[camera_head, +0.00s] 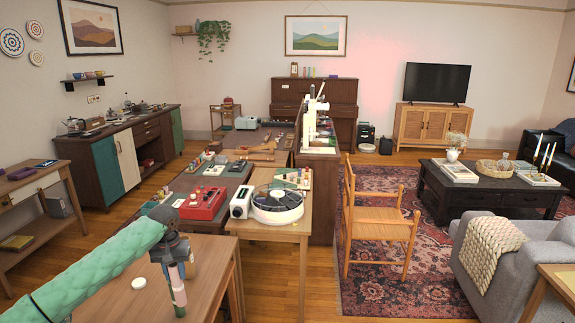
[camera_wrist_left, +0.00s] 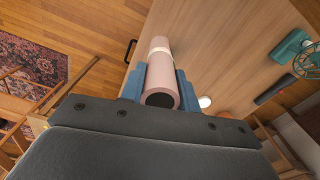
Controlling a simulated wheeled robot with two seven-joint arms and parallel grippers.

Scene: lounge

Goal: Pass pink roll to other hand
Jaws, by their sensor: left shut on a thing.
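The pink roll (camera_wrist_left: 160,74) is a pale pink tube with a lighter band near its far end and a dark round opening at the near end. My left gripper (camera_head: 175,271) is shut on it, with a blue finger on each side in the left wrist view. In the head view the roll (camera_head: 179,293) hangs roughly upright below the gripper, over the near wooden table (camera_head: 112,298). I cannot tell whether its lower end touches the table. My right gripper is in neither view.
A small white round object (camera_head: 139,283) lies on the near table, left of the roll; it also shows in the left wrist view (camera_wrist_left: 204,101). A red device (camera_head: 202,203) and a white round machine (camera_head: 277,204) stand on tables beyond. A wooden chair (camera_head: 380,225) is to the right.

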